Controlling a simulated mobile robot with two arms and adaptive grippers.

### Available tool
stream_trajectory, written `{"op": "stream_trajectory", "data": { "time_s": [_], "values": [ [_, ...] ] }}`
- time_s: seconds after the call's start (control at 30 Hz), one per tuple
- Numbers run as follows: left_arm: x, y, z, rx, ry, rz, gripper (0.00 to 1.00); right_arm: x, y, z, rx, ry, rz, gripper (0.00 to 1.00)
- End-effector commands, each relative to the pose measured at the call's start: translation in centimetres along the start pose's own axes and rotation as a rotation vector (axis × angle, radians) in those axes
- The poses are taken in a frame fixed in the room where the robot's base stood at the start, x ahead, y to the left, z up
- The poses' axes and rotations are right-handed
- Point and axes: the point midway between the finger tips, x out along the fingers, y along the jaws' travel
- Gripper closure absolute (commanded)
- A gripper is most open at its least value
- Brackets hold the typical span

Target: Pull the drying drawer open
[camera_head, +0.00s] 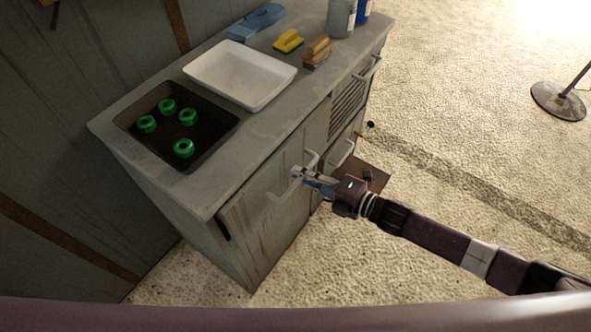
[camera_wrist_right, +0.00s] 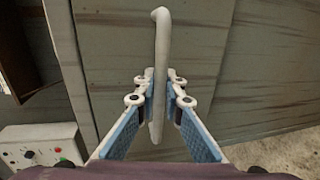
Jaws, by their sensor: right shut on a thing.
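My right gripper (camera_head: 308,176) is at the front of the grey wooden cabinet. It is shut on a pale bar handle (camera_head: 281,195) on the wide left front panel (camera_head: 262,215). In the right wrist view the same handle (camera_wrist_right: 161,50) stands between the blue-padded fingers of the gripper (camera_wrist_right: 160,95). The panel looks closed. A slatted front (camera_head: 347,106) with its own handle (camera_head: 370,69) is farther right, and another handle (camera_head: 343,155) sits below it. No label shows which front is the drying drawer. My left gripper is not in view.
A pale control box (camera_wrist_right: 42,145) shows in the wrist view. The floor at right is mostly clear.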

Motion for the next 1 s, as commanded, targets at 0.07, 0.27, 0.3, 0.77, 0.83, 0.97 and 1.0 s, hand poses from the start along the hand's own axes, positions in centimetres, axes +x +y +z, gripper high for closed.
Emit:
{"op": "stream_trajectory", "data": {
  "time_s": [0.07, 0.27, 0.3, 0.77, 0.83, 0.97, 1.0],
  "values": [
    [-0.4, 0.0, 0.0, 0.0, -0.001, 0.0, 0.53, -1.8, -0.6, 0.1, 0.001, -0.002, -0.008, 1.0],
    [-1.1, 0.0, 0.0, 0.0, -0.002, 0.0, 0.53, -6.9, -1.7, 0.0, 0.002, -0.002, -0.011, 1.0],
    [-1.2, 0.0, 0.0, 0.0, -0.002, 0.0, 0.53, -8.0, -2.0, 0.0, 0.002, -0.002, -0.012, 1.0],
    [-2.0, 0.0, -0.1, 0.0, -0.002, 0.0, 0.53, -19.8, -4.3, -0.1, 0.003, -0.001, -0.01, 1.0],
    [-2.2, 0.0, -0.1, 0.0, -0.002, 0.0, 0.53, -21.1, -4.5, -0.1, 0.003, -0.001, -0.009, 1.0],
    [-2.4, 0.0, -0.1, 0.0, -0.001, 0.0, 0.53, -23.2, -5.0, 0.0, 0.002, -0.001, -0.008, 1.0],
    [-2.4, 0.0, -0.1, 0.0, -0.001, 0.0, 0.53, -23.7, -5.0, 0.0, 0.002, -0.001, -0.008, 1.0]
  ]
}}
